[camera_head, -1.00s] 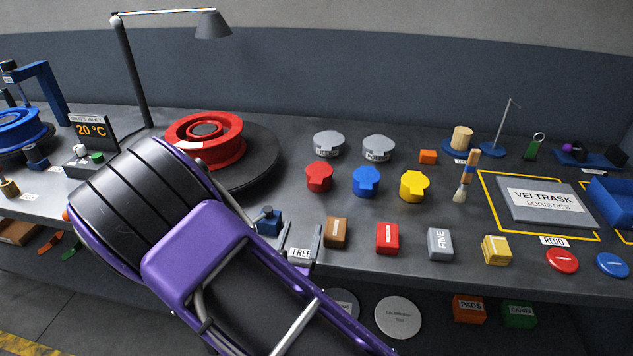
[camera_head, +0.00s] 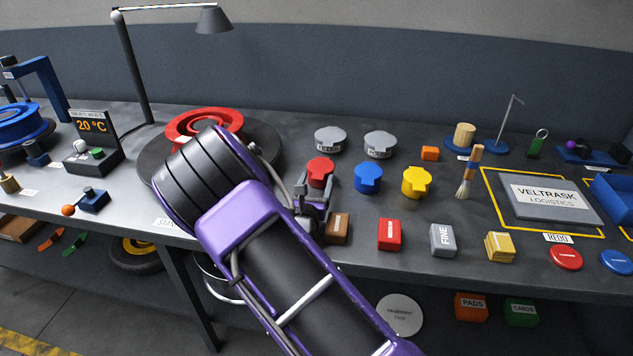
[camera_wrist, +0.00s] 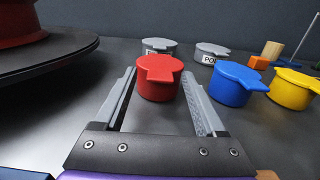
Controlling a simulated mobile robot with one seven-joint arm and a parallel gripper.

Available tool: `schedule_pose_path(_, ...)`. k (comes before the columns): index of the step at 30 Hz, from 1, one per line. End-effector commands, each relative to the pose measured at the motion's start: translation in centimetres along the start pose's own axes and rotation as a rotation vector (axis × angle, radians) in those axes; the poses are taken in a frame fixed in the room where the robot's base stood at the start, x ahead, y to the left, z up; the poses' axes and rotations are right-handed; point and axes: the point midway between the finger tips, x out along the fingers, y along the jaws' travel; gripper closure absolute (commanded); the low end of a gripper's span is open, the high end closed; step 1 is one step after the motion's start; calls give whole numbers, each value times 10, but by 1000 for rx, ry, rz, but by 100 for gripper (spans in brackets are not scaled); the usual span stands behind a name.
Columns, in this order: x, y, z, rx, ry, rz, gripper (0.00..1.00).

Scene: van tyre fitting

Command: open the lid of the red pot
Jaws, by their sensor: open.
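The red pot (camera_head: 319,177) stands upright on the bench with its lid on; the lid has a tab sticking out to one side. In the wrist view the red pot (camera_wrist: 158,84) sits between the tips of my open gripper (camera_wrist: 157,98), with a finger on each side. I cannot tell whether either finger touches it. In the head view my gripper (camera_head: 314,195) is at the near side of the pot and hides part of its lower body.
A blue pot (camera_head: 368,178) and a yellow pot (camera_head: 416,183) stand to the right. Two grey pots (camera_head: 330,140) (camera_head: 380,144) stand behind. A brown block (camera_head: 338,228) is close in front. A red wheel (camera_head: 190,127) on a dark turntable is at left.

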Motion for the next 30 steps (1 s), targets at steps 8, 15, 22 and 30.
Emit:
schedule_pose_path(8, 5, 0, 0, 0, 0, -1, 28)
schedule_pose_path(15, 5, 0, 0, 0, 0, 0, 56)
schedule_pose_path(22, 5, 0, 0, 1, 0, 0, 98)
schedule_pose_path(30, 5, 0, 0, 1, 0, 0, 100)
